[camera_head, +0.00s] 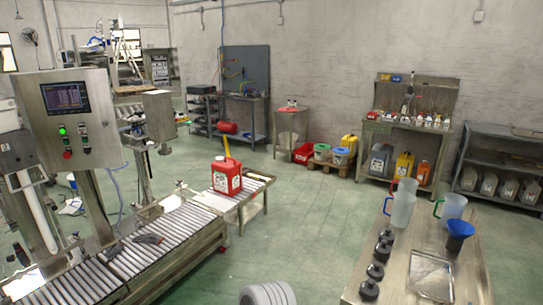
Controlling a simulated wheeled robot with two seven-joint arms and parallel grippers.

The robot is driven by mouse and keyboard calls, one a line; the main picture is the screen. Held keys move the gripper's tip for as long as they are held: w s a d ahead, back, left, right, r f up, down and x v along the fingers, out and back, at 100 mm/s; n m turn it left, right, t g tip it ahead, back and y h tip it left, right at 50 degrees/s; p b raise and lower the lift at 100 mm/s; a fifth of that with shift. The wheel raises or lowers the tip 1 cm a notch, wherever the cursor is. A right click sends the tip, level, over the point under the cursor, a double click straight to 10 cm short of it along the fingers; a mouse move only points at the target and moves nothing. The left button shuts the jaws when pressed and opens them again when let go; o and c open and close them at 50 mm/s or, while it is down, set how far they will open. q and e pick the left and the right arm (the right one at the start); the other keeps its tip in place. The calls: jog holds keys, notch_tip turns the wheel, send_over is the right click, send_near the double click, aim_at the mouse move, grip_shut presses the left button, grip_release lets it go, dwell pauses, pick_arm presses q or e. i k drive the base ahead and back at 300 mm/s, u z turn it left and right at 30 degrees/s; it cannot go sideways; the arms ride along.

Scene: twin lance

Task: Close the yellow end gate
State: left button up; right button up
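A narrow yellow bar (226,147), which looks like the end gate, stands up at a slight tilt behind the red canister. Its lower part is hidden by the canister, so I cannot tell how it joins the conveyor. The red canister (227,177) with a white label stands upright near the far end of the roller conveyor (176,232). Neither of my grippers shows in the head view.
A control panel (67,104) with a screen stands at the left. A steel table (473,272) at the lower right holds jugs (401,209), a blue funnel (459,232) and dark caps. A white ribbed cylinder (268,293) shows at the bottom.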

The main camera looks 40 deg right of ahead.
aim_at(225, 137)
jog(key=z, duration=1.2)
jog(key=i, duration=2.95)
jog(key=z, duration=0.7)
jog(key=i, duration=6.75)
jog(key=u, duration=1.85)
